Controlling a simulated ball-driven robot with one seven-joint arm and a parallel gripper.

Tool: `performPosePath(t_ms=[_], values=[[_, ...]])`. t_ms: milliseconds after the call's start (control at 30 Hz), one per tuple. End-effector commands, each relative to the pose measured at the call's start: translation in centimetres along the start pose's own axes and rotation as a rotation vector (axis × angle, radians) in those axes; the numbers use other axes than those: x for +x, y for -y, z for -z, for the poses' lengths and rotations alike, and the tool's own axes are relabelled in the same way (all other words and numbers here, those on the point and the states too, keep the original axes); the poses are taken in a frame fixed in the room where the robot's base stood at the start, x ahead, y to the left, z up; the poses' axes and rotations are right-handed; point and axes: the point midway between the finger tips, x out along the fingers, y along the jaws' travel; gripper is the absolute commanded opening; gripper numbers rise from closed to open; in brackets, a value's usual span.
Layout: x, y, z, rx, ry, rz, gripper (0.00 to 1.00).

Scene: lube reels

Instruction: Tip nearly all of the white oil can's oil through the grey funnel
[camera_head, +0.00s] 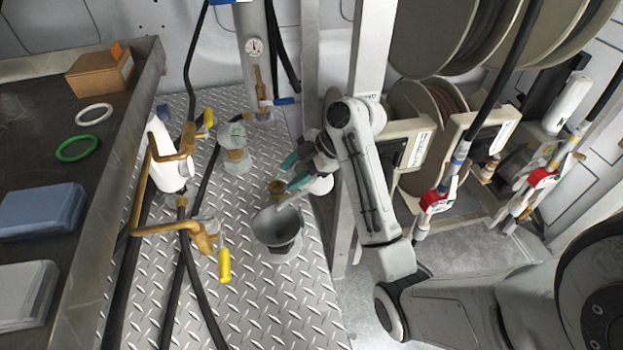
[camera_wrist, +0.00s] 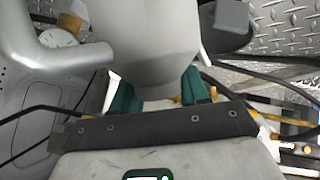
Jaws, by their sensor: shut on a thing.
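My gripper (camera_head: 295,171) has teal fingers and is shut on the white oil can (camera_head: 319,185). The can is tilted, with its narrow spout reaching down left over the mouth of the grey funnel (camera_head: 272,226). In the wrist view the pale can body (camera_wrist: 150,50) fills the space between the teal fingers (camera_wrist: 157,92). The funnel stands upright on the plate floor, its wide mouth open upward. A dark grey rounded part, likely the funnel (camera_wrist: 228,25), shows behind the can in the wrist view. No oil stream can be made out.
Brass pipes with a yellow handle (camera_head: 224,264) and black hoses lie to the left. A workbench (camera_head: 85,215) borders the left side. A metal post (camera_head: 366,60) and hose reels (camera_head: 430,100) stand behind and right of my arm.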

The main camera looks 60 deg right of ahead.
Motion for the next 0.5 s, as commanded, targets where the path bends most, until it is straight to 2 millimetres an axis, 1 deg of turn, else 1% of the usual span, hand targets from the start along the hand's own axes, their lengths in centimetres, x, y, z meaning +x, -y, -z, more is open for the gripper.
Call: performPosePath(t_ms=[367,500], values=[[0.02,0.0,0.06,-0.004,0.004,-0.002,0.0],[0.38,0.33,0.4,-0.047,0.066,-0.019,0.0]])
